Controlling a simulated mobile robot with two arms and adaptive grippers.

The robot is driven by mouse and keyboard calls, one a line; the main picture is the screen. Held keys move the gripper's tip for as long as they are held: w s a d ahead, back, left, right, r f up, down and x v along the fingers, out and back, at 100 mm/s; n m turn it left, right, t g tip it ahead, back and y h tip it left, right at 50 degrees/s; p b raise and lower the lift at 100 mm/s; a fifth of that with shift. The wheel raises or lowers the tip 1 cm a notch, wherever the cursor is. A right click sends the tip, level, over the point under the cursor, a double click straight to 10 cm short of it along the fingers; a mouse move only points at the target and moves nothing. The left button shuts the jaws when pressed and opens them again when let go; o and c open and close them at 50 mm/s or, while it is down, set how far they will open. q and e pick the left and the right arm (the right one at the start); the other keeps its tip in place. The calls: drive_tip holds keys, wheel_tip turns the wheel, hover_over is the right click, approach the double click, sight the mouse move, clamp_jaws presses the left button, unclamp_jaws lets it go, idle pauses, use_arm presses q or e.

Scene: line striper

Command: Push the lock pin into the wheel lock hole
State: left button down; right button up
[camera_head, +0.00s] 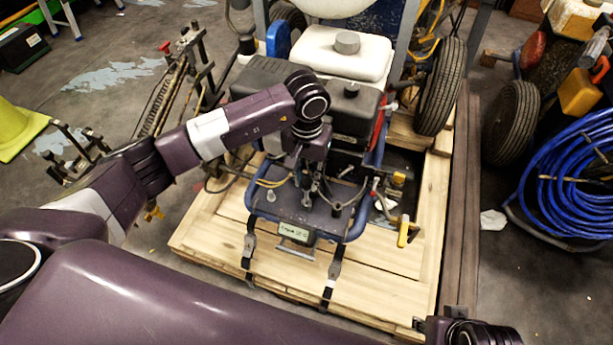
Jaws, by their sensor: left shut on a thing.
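The line striper stands on a wooden pallet (390,275), with a blue tubular frame (345,236) around a dark front deck (285,203). My left gripper (314,190) points down over this deck, among cables and small fittings. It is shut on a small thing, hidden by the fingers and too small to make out. I cannot tell the lock pin or the wheel lock hole apart from the fittings there. Part of my right arm (480,332) shows at the bottom edge; its fingers do not show.
A yellow-handled valve (404,232) sticks out right of the deck. Black straps (333,270) run down to the pallet. A white tank (343,55) stands behind. A wheel (440,87) and a coiled blue hose (575,180) are at right. The pallet's front is mostly clear.

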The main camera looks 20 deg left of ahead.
drive_tip(key=shift+r, duration=0.3)
idle(0.6)
drive_tip(key=shift+s+r, duration=0.2)
drive_tip(key=shift+r, duration=0.05)
drive_tip(key=shift+s+r, duration=0.15)
drive_tip(key=shift+r, duration=0.15)
use_arm(q)
drive_tip(key=shift+f+b, duration=0.2)
drive_tip(key=shift+b, duration=0.2)
use_arm(e)
drive_tip(key=shift+w+d+f, duration=0.1)
drive_tip(key=shift+w+f, duration=0.05)
drive_tip(key=shift+w, duration=0.1)
use_arm(q)
drive_tip(key=shift+f+b, duration=0.3)
use_arm(e)
drive_tip(key=shift+s, duration=0.2)
use_arm(q)
drive_tip(key=shift+f, duration=0.25)
use_arm(e)
drive_tip(key=shift+s, duration=0.25)
